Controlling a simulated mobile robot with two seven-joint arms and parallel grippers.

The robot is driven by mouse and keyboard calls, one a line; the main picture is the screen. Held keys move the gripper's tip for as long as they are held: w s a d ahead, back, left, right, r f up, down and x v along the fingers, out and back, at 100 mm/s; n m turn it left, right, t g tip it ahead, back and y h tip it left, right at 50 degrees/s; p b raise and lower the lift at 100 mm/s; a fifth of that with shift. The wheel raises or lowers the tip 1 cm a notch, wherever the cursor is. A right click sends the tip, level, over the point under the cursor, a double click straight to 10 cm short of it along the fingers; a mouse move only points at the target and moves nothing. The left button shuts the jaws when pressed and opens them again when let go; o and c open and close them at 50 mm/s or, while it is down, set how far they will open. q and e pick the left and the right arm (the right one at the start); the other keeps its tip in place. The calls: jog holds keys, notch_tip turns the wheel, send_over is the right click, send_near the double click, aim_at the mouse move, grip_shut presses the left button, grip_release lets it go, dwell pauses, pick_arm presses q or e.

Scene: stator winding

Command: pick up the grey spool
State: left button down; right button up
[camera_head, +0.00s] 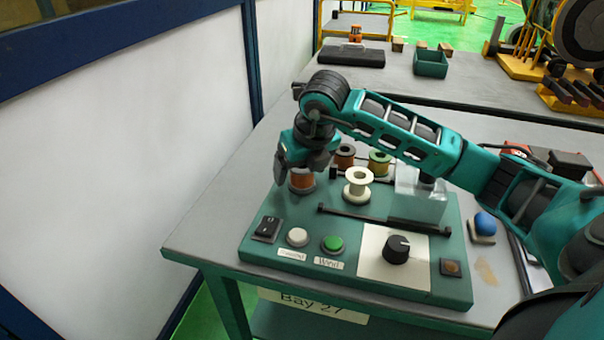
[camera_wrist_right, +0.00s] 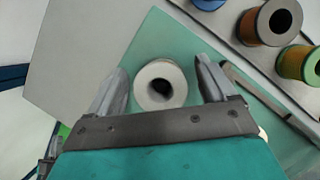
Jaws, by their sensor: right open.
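The grey spool (camera_head: 302,181) has copper-coloured winding and stands upright at the back left of the green panel. My right gripper (camera_head: 298,166) is directly above it, pointing down, and hides part of its top. In the right wrist view the spool's pale grey round flange (camera_wrist_right: 152,92) with a dark hole lies between the two open fingers (camera_wrist_right: 160,75). Gaps show on both sides in that view. Whether the fingertips reach down to the flange's height I cannot tell. My left gripper is not in view.
A cream spool (camera_head: 358,186), a brown spool (camera_head: 344,157) and a green spool (camera_head: 380,162) stand close to the right. A blue spool (camera_wrist_right: 208,3) shows in the wrist view. A clear block (camera_head: 420,203), black rod (camera_head: 372,219) and knob (camera_head: 396,249) are on the panel.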

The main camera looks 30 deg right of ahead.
jog(key=c, duration=1)
jog(key=shift+c, duration=0.3)
jog(key=shift+r, duration=0.2)
